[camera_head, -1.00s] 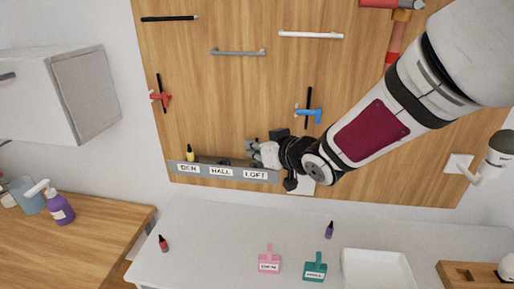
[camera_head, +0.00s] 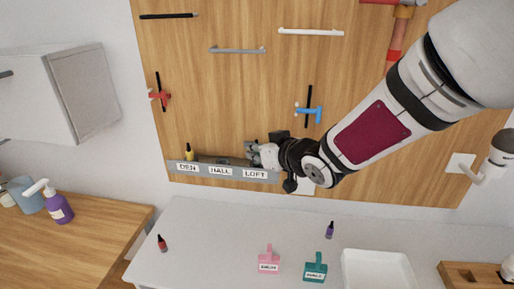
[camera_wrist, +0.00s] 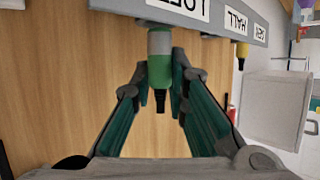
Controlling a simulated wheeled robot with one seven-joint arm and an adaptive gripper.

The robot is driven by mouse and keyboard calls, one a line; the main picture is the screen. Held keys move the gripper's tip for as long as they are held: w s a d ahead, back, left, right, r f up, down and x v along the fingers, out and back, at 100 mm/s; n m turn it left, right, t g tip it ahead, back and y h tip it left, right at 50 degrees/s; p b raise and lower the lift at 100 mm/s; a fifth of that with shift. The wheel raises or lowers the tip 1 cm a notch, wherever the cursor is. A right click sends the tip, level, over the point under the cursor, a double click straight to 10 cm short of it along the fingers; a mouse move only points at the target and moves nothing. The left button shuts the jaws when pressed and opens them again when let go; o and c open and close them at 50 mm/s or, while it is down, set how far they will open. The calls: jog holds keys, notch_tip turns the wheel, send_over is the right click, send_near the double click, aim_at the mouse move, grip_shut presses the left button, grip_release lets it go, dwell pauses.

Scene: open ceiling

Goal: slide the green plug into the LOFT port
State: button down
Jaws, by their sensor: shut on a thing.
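The green plug (camera_wrist: 159,71) is between the fingertips of my gripper (camera_wrist: 160,78) in the wrist view. It has a grey-white band at the rail end and a black tip at the other. My gripper is shut on it. The grey rail (camera_head: 236,176) carries DEN, HALL and LOFT labels. The LOFT label (camera_head: 256,174) is below my gripper in the head view; it shows upside down in the wrist view (camera_wrist: 186,8). The plug is lined up close to the LOFT section, its banded end at the rail's edge. Whether it is inside the port is hidden.
A yellow plug (camera_head: 189,152) stands in the DEN port. A wooden board with tools, including a blue clamp-like tool (camera_head: 309,114), is behind. Below, the white counter holds a red bottle (camera_head: 162,243), a purple bottle (camera_head: 329,230), pink (camera_head: 268,262) and teal (camera_head: 315,268) tagged items and a white tray (camera_head: 377,255).

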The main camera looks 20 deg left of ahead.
jog(key=shift+f+b, duration=0.5)
jog(key=shift+f, duration=0.45)
jog(key=c, duration=1.5)
grip_release()
jog(key=shift+s, duration=0.1)
jog(key=v, duration=1.2)
jog(key=shift+d, duration=0.1)
